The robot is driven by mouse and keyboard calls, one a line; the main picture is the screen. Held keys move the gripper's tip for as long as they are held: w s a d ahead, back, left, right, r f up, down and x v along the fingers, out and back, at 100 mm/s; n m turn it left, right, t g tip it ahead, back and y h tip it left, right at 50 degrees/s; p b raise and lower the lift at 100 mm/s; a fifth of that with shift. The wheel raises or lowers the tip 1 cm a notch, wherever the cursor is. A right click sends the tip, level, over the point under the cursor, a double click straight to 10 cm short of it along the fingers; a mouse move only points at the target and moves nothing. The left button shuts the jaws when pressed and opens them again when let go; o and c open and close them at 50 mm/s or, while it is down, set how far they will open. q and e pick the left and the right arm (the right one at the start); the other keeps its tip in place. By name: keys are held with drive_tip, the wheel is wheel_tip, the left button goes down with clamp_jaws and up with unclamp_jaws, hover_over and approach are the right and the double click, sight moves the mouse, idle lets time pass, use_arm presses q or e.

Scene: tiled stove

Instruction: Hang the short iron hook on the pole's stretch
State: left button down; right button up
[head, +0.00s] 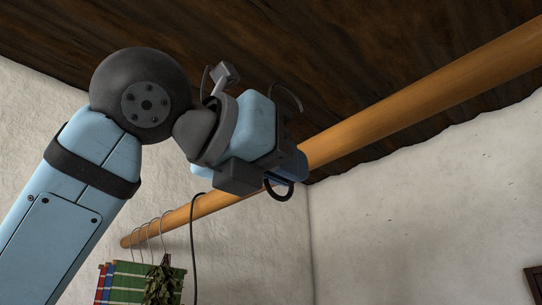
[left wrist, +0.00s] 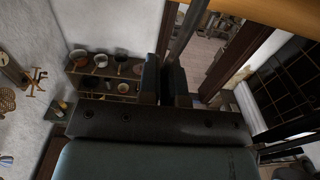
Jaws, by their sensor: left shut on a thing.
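The wooden pole (head: 425,95) runs from the lower left to the upper right in the head view. Its near edge crosses the top right of the left wrist view (left wrist: 268,12). My left gripper (head: 289,168) is at the pole and covers part of it. Its jaws (left wrist: 166,78) are shut on the short iron hook, whose dark shank (left wrist: 185,32) rises between them towards the pole. A dark curved end (head: 279,198) shows just below the gripper in the head view. I cannot tell whether the hook touches the pole. My right gripper is not in view.
Hangers with coloured cloths (head: 133,283) and a dried herb bunch (head: 163,282) hang at the pole's far left end. A thin dark rod (head: 194,250) hangs beside them. Pole to the right of my gripper is bare. Shelves with pots (left wrist: 104,85) stand below.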

use_arm(q)
drive_tip(key=w+d+f+b, duration=0.1)
drive_tip(key=w+d+f, duration=0.2)
drive_tip(key=w+d, duration=0.2)
drive_tip(key=shift+d, duration=0.6)
idle(0.4)
drive_tip(key=shift+d, duration=0.1)
drive_tip(key=c, duration=1.2)
unclamp_jaws()
